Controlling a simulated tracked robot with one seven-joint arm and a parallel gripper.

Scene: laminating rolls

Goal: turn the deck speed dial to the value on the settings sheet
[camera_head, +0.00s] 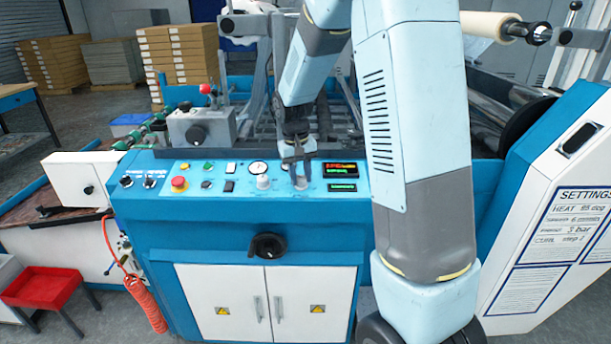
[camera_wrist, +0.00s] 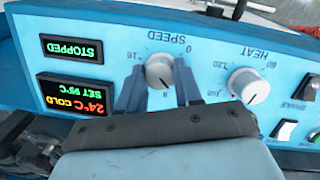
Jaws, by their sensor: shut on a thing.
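The white speed dial (camera_wrist: 160,72) sits on the blue panel, upside down in the wrist view, with marks 0, 8 and 16 around it. Its pointer seems to face near the 8 mark; the exact value is hard to read. My gripper (camera_wrist: 159,88) has one finger on each side of the dial and is shut on it. In the head view my gripper (camera_head: 299,166) reaches down to the dial (camera_head: 301,183). The settings sheet (camera_head: 580,225) on the right cabinet has small text; its speed line seems to read 6 m/min.
The heat dial (camera_wrist: 248,85) is beside the speed dial. Displays read STOPPED (camera_wrist: 72,48) and 24°C COLD, SET 95°C (camera_wrist: 75,94). A red emergency button (camera_head: 179,183) and several switches share the panel. A gauge (camera_head: 258,167) stands behind the heat dial.

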